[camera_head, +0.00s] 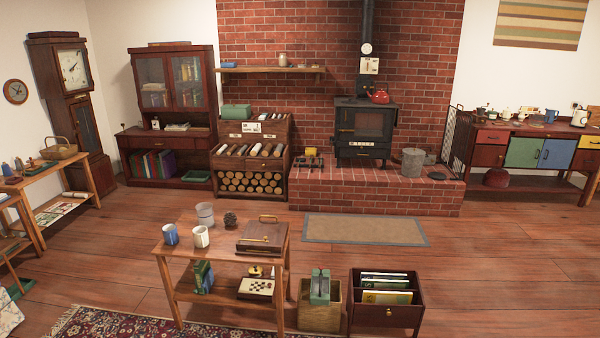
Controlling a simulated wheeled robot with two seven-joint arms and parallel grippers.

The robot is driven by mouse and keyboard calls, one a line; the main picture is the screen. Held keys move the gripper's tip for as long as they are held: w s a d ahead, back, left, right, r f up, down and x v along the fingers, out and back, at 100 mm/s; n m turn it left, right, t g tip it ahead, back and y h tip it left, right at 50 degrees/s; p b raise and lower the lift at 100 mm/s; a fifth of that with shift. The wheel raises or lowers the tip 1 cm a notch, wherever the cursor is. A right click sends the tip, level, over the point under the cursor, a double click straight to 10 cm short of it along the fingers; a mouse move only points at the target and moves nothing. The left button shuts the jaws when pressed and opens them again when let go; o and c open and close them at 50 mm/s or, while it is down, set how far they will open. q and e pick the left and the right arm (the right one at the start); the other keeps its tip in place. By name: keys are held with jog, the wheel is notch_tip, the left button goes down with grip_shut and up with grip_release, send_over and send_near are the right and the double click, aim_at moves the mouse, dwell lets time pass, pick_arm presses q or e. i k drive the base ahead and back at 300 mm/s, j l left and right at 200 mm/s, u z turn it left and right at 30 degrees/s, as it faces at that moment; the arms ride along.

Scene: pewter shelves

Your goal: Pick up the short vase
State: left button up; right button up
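I cannot tell surely which thing is the short vase. A small tan pot (283,60) stands on the wall shelf (270,70) on the brick chimney breast. A grey tapered vessel (205,215) stands upright on the low wooden table (232,221), beside a white cup (201,237) and a blue mug (170,235). Neither of my grippers shows in the head view.
A dark box (262,236) and a pine cone (230,219) are on the low table. A crate (320,311) and a drawer box (387,312) stand right of it. A stove (363,125) stands on the brick hearth (380,195). The floor (500,270) at the right is clear.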

aim_at(205, 215)
jog(key=i+u, duration=0.1)
jog(key=i, duration=0.75)
jog(key=i+l+u, duration=0.1)
jog(key=i, duration=0.75)
